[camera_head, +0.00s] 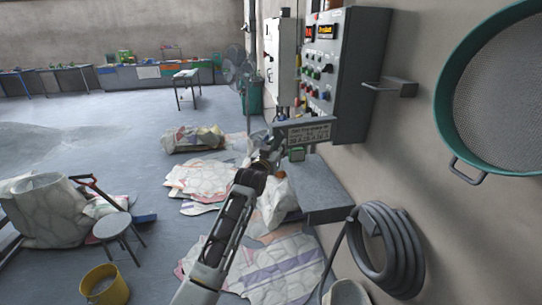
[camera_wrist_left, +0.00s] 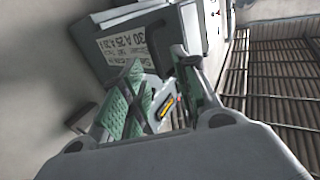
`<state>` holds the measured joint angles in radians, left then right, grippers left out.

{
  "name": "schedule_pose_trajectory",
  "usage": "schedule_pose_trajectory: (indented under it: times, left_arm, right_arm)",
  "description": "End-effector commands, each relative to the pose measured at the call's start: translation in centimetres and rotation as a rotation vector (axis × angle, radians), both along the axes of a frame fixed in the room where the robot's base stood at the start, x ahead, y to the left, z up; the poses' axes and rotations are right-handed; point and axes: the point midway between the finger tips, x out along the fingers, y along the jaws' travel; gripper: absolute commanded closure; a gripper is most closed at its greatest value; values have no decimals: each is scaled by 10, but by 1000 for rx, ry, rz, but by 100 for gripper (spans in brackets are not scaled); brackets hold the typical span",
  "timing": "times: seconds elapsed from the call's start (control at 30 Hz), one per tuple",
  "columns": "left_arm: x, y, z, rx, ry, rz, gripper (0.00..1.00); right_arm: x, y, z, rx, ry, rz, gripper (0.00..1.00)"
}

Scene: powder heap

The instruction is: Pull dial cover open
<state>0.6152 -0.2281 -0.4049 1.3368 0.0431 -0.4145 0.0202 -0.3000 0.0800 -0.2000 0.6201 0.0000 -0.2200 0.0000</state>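The grey control box (camera_head: 347,75) hangs on the right wall, with rows of coloured buttons and lit displays. I cannot make out the dial cover for certain. My left gripper (camera_head: 272,142) is just left of the lettered box. In the left wrist view the gripper (camera_wrist_left: 165,85) has its fingers apart, in front of the lettered plate (camera_wrist_left: 128,46); contact cannot be told. My right gripper is not in view.
A coiled grey hose (camera_head: 392,250) and a large green-rimmed sieve (camera_head: 505,90) hang on the right wall. A grey ledge (camera_head: 322,190) juts out below the box. Sacks (camera_head: 192,138), a stool (camera_head: 112,226) and a yellow bucket (camera_head: 105,285) stand on the floor. Free floor lies left.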

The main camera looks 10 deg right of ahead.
Motion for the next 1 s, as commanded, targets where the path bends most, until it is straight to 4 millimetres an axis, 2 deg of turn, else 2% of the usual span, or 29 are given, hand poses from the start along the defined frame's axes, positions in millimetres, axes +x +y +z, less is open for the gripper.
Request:
schedule_pose_trajectory:
  times: [0.6,1.0]
  left_arm:
    - [-41,22,-2,0,2,-1,70]
    - [-51,26,-2,1,4,-1,70]
  right_arm:
    - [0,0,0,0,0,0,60]
    - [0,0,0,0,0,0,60]
